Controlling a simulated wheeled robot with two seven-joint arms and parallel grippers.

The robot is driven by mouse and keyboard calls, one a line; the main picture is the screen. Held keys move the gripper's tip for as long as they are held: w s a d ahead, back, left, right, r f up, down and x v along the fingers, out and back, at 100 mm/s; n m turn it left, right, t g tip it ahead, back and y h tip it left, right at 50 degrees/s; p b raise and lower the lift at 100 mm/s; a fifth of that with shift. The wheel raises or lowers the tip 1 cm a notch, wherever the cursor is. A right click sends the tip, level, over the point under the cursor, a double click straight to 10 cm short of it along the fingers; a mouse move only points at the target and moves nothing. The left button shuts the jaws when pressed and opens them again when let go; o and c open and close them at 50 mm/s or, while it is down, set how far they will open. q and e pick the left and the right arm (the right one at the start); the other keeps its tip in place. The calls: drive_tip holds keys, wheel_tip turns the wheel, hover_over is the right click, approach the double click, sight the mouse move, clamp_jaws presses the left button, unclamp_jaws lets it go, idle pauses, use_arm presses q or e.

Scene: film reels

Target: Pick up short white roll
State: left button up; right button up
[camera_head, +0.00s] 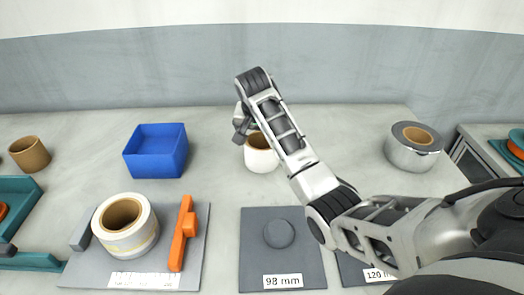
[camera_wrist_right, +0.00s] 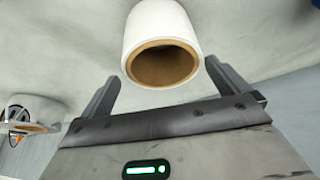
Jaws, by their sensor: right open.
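A short white roll (camera_head: 262,158) with a brown core stands on the table behind the grey 98 mm plate, partly hidden by my right arm. My right gripper (camera_head: 243,124) is at its upper left in the head view. In the right wrist view the white roll (camera_wrist_right: 160,25) shows its open core end. The open fingers of my right gripper (camera_wrist_right: 163,72) stand on either side of the roll's near end, with gaps visible. Whether they touch it I cannot tell. My left gripper is not in view.
Another white roll (camera_head: 135,243) sits on a grey gauge with an orange jaw (camera_head: 182,234). A blue bin (camera_head: 155,150), a brown roll (camera_head: 29,154) and a silver roll (camera_head: 413,147) stand around. The 98 mm plate (camera_head: 258,254) is in front. Bare table lies between them.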

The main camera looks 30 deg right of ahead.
sight(263, 145)
drive_tip(key=shift+a+p+x, duration=0.15)
drive_tip(key=shift+p+x, duration=0.05)
drive_tip(key=shift+x, duration=1.15)
drive_tip(key=shift+a+p+x, duration=0.15)
drive_tip(key=shift+p+x, duration=0.05)
drive_tip(key=shift+x, duration=1.1)
drive_tip(key=c, duration=0.9)
